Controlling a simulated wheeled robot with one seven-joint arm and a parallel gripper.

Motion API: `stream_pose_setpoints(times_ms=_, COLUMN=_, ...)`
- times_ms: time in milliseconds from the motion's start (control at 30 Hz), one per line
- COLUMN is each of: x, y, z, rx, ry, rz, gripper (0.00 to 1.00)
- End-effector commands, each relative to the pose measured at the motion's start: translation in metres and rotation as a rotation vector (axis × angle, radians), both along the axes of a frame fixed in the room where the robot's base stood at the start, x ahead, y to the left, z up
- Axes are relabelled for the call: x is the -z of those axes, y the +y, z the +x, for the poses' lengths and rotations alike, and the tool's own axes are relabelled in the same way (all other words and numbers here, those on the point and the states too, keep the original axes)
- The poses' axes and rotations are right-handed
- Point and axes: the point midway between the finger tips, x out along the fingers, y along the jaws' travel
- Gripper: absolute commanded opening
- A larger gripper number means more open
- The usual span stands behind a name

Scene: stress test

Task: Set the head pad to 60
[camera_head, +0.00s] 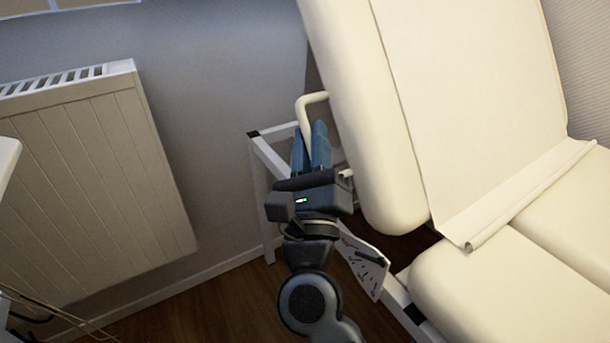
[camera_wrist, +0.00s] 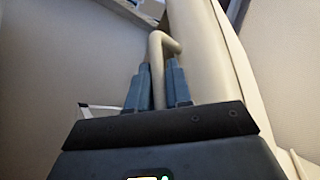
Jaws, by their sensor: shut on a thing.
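The head pad (camera_head: 352,110) of the cream couch is tilted up in the head view, with a paper sheet (camera_head: 455,90) down its middle. A cream bent handle (camera_head: 311,99) sticks out from the pad's left side. My gripper (camera_head: 310,135) is shut on this handle, its blue fingers on either side of the bar. In the wrist view the handle (camera_wrist: 158,65) rises between the fingers and bends right toward the pad's edge (camera_wrist: 205,50). A white plate with dark marks (camera_head: 362,262) is on the frame below the pad; its marks are too small to read.
A white radiator (camera_head: 95,185) is on the wall at the left. The couch's white metal frame (camera_head: 268,165) stands behind and beside my gripper. The flat seat pad (camera_head: 500,290) is at lower right. Wooden floor (camera_head: 215,310) is bare between radiator and couch.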

Motion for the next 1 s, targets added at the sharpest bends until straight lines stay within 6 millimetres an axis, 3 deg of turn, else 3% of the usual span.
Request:
stream_pose_setpoints(times_ms=300, x=-0.012, y=-0.007, z=-0.011, rx=0.0, ry=-0.079, rz=0.054, gripper=0.0)
stream_pose_setpoints(times_ms=867, x=-0.018, y=-0.009, z=-0.014, rx=0.002, ry=-0.098, rz=0.066, gripper=0.0)
stream_pose_setpoints(times_ms=900, x=-0.018, y=-0.009, z=-0.014, rx=0.002, ry=-0.098, rz=0.066, gripper=0.23)
stream_pose_setpoints(times_ms=1000, x=-0.018, y=-0.009, z=-0.013, rx=0.001, ry=-0.098, rz=0.066, gripper=0.33)
